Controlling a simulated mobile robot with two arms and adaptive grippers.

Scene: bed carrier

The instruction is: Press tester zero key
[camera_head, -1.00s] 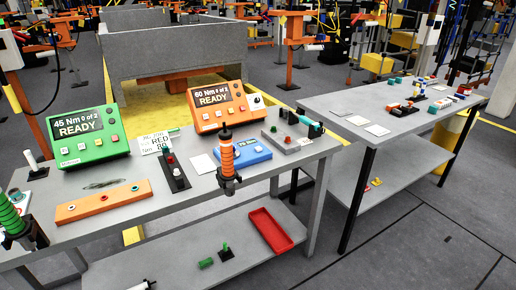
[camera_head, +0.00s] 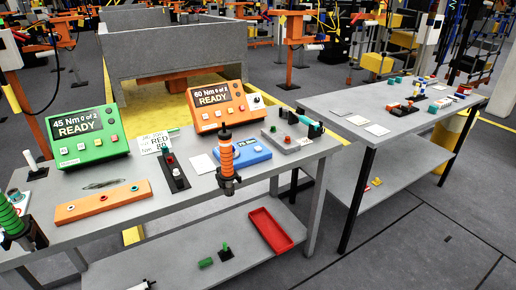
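A small blue device (camera_head: 252,150) with a dark display lies on the grey workbench (camera_head: 135,218), right of its middle; it looks like the tester. Its display text is too small to read surely, and I cannot make out a zero key. An orange-and-black tool (camera_head: 227,160) stands upright in front of it and hides part of it. A green controller (camera_head: 88,139) reads "45 Nm 0 of 2 READY". An orange controller (camera_head: 219,107) reads "60 Nm 0 of 2 READY". Neither of my grippers is in view.
A green-and-black tool (camera_head: 12,218) stands at the bench's left edge. An orange block (camera_head: 103,201) and a white card (camera_head: 154,143) reading "RED" lie on the bench. A red tray (camera_head: 270,230) is on the lower shelf. A second table (camera_head: 405,122) stands right, beyond a floor gap.

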